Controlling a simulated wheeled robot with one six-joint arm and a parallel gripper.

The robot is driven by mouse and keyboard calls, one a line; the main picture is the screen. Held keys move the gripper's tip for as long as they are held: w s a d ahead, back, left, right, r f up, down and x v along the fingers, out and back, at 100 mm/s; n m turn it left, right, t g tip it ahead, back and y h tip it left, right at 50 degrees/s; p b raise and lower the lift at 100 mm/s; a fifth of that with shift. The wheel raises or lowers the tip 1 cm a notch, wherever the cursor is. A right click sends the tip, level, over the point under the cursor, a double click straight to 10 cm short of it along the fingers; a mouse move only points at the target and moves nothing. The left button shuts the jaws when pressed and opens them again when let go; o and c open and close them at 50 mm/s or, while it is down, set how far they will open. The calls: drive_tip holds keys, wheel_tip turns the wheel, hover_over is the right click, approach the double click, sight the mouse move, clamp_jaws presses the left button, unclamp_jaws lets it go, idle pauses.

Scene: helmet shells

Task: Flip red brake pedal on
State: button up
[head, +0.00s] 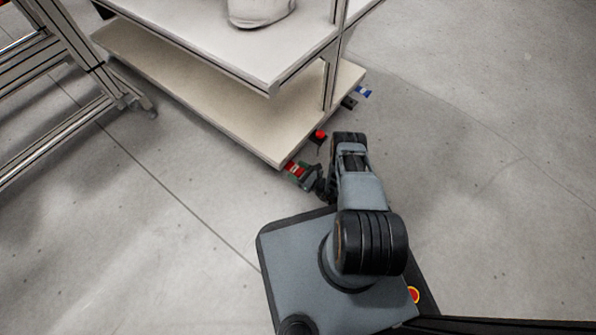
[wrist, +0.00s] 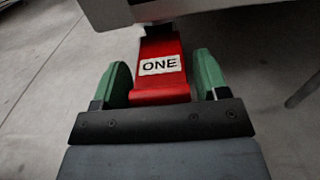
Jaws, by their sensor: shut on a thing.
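A red pedal (wrist: 160,66) with a white label reading "ONE" fills the middle of the wrist view, below the edge of a grey-white board. My gripper (wrist: 162,80) has its green fingers on either side of the pedal and is shut on it. In the head view the red pedal (head: 294,169) shows small at the lower shelf's near corner, with my gripper (head: 298,172) at it. The pedal's upper end, under the board, is partly hidden.
The shelf cart has a lower shelf (head: 220,85) and an upper shelf (head: 215,35) carrying a white helmet shell (head: 258,10). A second red part (head: 320,135) and a blue pedal (head: 363,91) stick out along the cart's right side. A metal frame (head: 85,60) stands at left. Floor at right is clear.

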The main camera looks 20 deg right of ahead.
drive_tip(key=shift+c, duration=1.2)
drive_tip(key=shift+f+t+y, duration=0.5)
drive_tip(key=shift+t, duration=0.1)
